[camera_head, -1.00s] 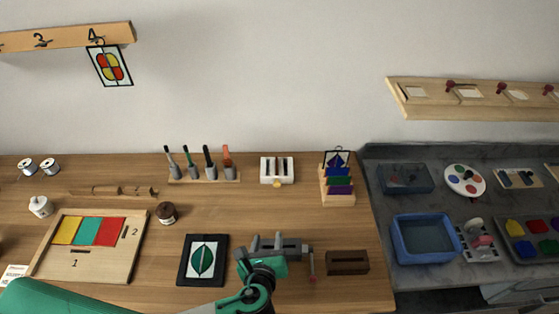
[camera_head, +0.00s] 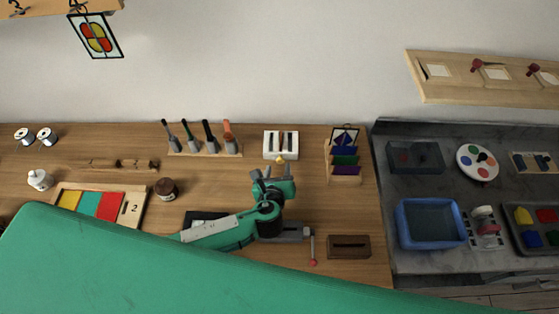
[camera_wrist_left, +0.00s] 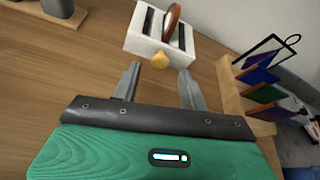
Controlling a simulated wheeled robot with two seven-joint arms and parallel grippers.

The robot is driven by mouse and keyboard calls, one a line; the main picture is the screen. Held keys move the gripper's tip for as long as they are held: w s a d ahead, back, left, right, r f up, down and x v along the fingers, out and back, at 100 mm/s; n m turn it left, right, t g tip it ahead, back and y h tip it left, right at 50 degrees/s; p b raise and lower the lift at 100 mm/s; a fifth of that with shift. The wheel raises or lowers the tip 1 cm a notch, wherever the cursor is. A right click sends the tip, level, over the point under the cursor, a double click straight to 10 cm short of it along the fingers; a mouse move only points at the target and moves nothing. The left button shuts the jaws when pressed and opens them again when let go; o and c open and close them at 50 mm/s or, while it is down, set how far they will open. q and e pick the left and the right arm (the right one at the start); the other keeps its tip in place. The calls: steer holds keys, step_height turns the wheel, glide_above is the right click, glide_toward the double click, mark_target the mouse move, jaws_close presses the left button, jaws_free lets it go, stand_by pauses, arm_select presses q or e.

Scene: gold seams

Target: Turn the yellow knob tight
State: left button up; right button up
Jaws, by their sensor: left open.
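The yellow knob (camera_head: 280,158) is on the front of a small white block (camera_head: 281,143) with slots, at the back middle of the wooden table. In the left wrist view the knob (camera_wrist_left: 160,60) faces my gripper, and the white block (camera_wrist_left: 145,42) holds a brown disc in one slot. My left gripper (camera_head: 267,172) is open just in front of the knob. In the left wrist view its two fingertips (camera_wrist_left: 159,71) lie apart on either side of the knob's line, with the knob a little beyond them, apparently untouched. My right gripper is out of view.
A tool rack (camera_head: 205,149) stands left of the block. A wooden rack of coloured panes (camera_head: 344,174) stands close on its right. A grey vise (camera_head: 292,232) and a brown slotted block (camera_head: 348,246) are in front. My green arm covers the table's front.

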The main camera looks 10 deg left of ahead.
mark_target(280, 162)
arm_select(q)
steer(key=shift+x, duration=2)
steer(key=shift+s, duration=0.1)
steer(key=shift+p, duration=0.35)
jaws_close()
